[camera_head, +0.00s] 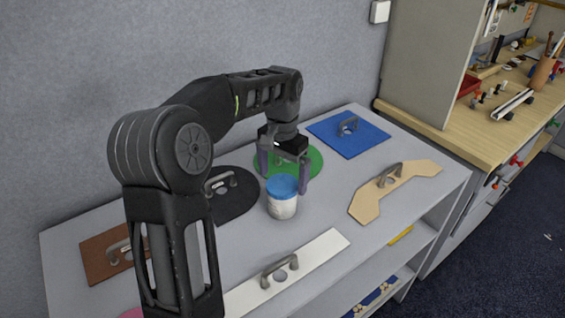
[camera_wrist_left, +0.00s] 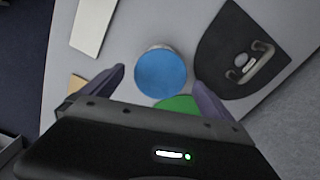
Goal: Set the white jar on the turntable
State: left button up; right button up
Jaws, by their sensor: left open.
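The white jar (camera_head: 282,208) with a blue lid stands upright on the grey table top, in front of a green disc (camera_head: 312,158). My left gripper (camera_head: 284,181) is open, with its purple fingers pointing down just behind the jar and over the disc's near part. In the left wrist view the blue lid (camera_wrist_left: 161,74) lies between and just beyond the two open fingertips. I cannot tell whether a finger touches the jar. No thing is plainly recognisable as a turntable; the green disc is round and partly hidden by my gripper. My right gripper is not in view.
Flat boards with grey handles lie around: a black one (camera_head: 236,202), a blue one (camera_head: 368,140), a tan one (camera_head: 425,178), a white one (camera_head: 318,255) and a brown one (camera_head: 95,266). Bare table shows right of the jar. A wooden bench (camera_head: 470,135) stands at the right.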

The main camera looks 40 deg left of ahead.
pick_arm(q)
notch_tip(320, 180, up, 5)
dwell(0.7)
